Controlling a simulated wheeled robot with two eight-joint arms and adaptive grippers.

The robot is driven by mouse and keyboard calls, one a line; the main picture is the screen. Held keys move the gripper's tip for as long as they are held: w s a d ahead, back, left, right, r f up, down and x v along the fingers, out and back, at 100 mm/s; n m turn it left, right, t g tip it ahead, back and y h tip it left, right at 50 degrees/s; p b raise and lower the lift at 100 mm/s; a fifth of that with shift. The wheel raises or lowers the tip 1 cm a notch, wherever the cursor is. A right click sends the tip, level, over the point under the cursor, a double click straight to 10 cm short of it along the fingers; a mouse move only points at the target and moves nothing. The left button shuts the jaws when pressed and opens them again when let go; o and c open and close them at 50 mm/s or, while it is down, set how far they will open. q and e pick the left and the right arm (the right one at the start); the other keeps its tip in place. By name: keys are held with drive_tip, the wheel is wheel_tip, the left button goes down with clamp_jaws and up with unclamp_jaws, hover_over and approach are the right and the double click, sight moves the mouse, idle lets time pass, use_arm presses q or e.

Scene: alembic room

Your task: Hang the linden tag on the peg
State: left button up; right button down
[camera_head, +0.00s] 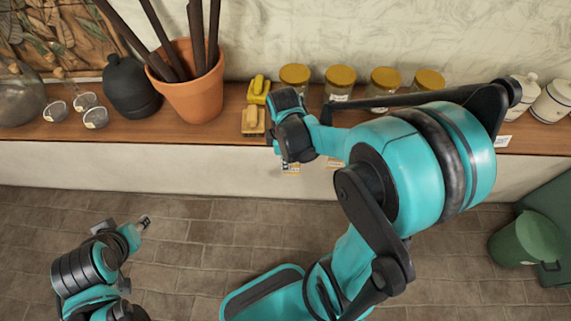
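Small pale tags with orange marks show at the shelf's front edge: one (293,170) just below my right wrist and another (334,163) to its right, partly behind my arm. I cannot read which is the linden tag, and I cannot make out a peg. My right gripper (287,166) points down in front of the shelf edge, close to the first tag. Its fingers are mostly hidden by the wrist, so its grip is unclear. My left gripper (145,221) is low at the left, over the floor, away from the shelf; its fingers are too small to read.
The wooden shelf (220,130) carries a terracotta pot (193,100) with dark sticks, a black bottle (130,88), small glass cups, yellow blocks (257,88), several yellow-lidded jars (340,78) and white canisters (552,103). A green bin (523,240) stands at right. The brick floor between is clear.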

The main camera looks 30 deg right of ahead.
drive_tip(key=shift+w+d+f, duration=0.1)
drive_tip(key=shift+w+d, duration=0.4)
drive_tip(key=shift+w, duration=0.3)
drive_tip(key=shift+w+f+b, duration=0.1)
drive_tip(key=shift+b, duration=0.25)
drive_tip(key=shift+w+d+f+b, duration=0.25)
drive_tip(key=shift+w+b, duration=0.05)
drive_tip(key=shift+w+d+f, duration=0.1)
drive_tip(key=shift+w+f, duration=0.05)
idle(1.2)
drive_tip(key=c, duration=1.7)
unclamp_jaws()
drive_tip(key=shift+o, duration=0.3)
wheel_tip(320, 180, up, 12)
drive_tip(key=shift+a, duration=0.2)
